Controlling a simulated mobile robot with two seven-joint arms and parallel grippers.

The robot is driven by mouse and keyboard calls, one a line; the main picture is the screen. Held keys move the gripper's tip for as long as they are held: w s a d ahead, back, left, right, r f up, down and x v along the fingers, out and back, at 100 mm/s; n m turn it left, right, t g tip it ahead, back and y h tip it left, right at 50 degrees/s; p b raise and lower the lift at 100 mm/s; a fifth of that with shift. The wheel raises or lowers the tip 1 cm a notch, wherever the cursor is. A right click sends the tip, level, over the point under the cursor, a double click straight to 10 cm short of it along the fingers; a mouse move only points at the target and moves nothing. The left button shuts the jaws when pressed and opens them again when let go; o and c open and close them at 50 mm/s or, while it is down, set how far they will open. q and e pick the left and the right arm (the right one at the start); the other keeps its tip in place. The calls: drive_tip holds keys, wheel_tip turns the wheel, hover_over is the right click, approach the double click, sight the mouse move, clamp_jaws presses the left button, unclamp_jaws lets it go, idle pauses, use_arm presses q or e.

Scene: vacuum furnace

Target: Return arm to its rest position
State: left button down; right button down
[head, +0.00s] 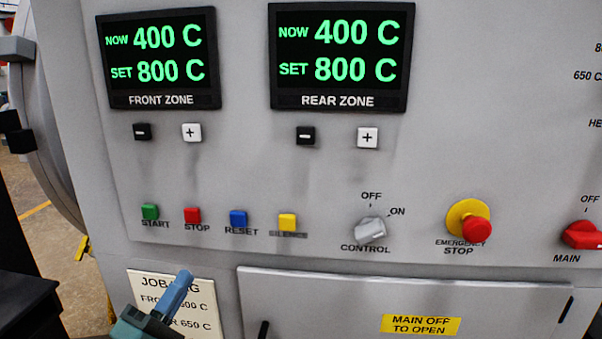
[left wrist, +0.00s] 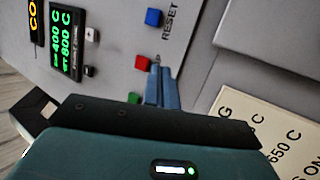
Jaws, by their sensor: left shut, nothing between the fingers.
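My left gripper (head: 184,279) shows at the lower left of the head view, its blue fingers closed together with nothing between them. It is in front of the job tag, below the red STOP button (head: 192,215). In the left wrist view the closed blue fingertips (left wrist: 156,68) appear near the red button (left wrist: 142,63) and below the blue RESET button (left wrist: 153,17). I cannot tell the exact gap to the panel, and no contact is clear. My right gripper is in neither view.
The furnace panel (head: 270,180) fills the view. Front zone (head: 158,58) and rear zone (head: 340,57) displays both read NOW 400 C, SET 800 C. The control knob (head: 371,230), emergency stop (head: 476,229) and main switch (head: 582,235) protrude. The job tag (head: 205,300) is partly hidden.

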use_arm(q)
drive_tip(key=s+d+f+m+g+y+p, duration=0.2)
drive_tip(key=s+f+m+g, duration=0.3)
drive_tip(key=f, duration=0.7)
drive_tip(key=s+d+f+m+g+y+p, duration=0.1)
drive_tip(key=s+d+f+m+g+y, duration=0.2)
drive_tip(key=s+f+m, duration=0.7)
wheel_tip(320, 180, down, 3)
drive_tip(key=s+d+g, duration=0.2)
drive_tip(key=g, duration=0.1)
drive_tip(key=shift+f+m+p, duration=0.15)
drive_tip(key=shift+m+p, duration=0.15)
drive_tip(key=shift+p, duration=0.05)
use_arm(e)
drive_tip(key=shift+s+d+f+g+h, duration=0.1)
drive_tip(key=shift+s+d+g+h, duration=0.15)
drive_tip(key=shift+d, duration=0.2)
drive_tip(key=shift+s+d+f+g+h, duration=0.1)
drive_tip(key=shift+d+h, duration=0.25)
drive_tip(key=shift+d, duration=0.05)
